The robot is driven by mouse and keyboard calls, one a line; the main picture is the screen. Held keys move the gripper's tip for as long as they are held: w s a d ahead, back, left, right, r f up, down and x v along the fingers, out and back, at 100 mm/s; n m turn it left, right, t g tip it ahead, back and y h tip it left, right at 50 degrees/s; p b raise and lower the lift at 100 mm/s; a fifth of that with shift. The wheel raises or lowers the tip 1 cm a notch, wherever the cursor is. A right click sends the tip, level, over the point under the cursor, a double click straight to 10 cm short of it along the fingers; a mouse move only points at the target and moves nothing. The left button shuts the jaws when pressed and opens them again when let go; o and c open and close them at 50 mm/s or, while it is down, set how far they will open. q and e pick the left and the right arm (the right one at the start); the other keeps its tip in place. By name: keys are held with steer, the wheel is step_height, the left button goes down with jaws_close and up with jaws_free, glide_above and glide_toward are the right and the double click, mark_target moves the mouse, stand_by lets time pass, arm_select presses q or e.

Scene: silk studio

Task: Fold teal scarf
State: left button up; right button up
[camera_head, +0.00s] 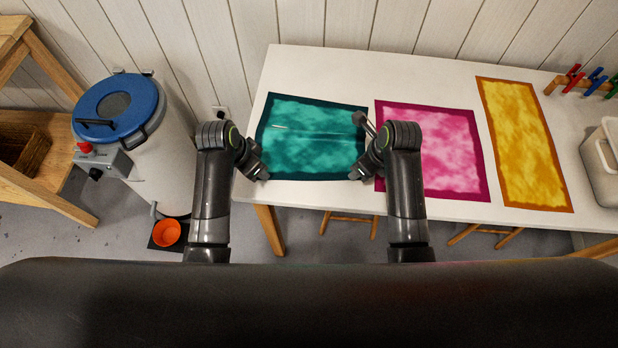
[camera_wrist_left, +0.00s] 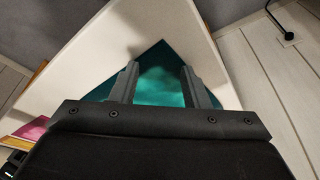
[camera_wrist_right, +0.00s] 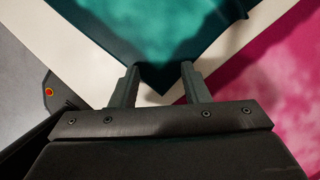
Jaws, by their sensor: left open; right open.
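The teal scarf (camera_head: 310,135) lies spread flat on the white table, with a darker teal border and a light streak across its middle. My left gripper (camera_head: 262,176) is open at the scarf's near left corner. In the left wrist view the scarf's corner (camera_wrist_left: 160,75) shows between and beyond the open fingers (camera_wrist_left: 160,82). My right gripper (camera_head: 356,176) is open at the near right corner. In the right wrist view the corner (camera_wrist_right: 155,72) points in between the open fingers (camera_wrist_right: 158,82). Neither gripper visibly holds cloth; whether the fingers touch it I cannot tell.
A magenta scarf (camera_head: 450,150) lies just right of the teal one, and a yellow scarf (camera_head: 530,150) lies farther right. The white table (camera_head: 330,65) has a clear strip behind the scarves. A blue-lidded vat (camera_head: 165,150) stands left of the table.

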arm_select(q)
steer(key=shift+f, duration=0.15)
arm_select(e)
steer(key=shift+f, duration=0.15)
arm_select(q)
steer(key=shift+c, duration=0.5)
arm_select(e)
steer(key=shift+c, duration=0.5)
arm_select(q)
jaws_close()
arm_select(e)
jaws_close()
arm_select(q)
steer(key=shift+r, duration=0.25)
arm_select(e)
steer(key=shift+r, duration=0.25)
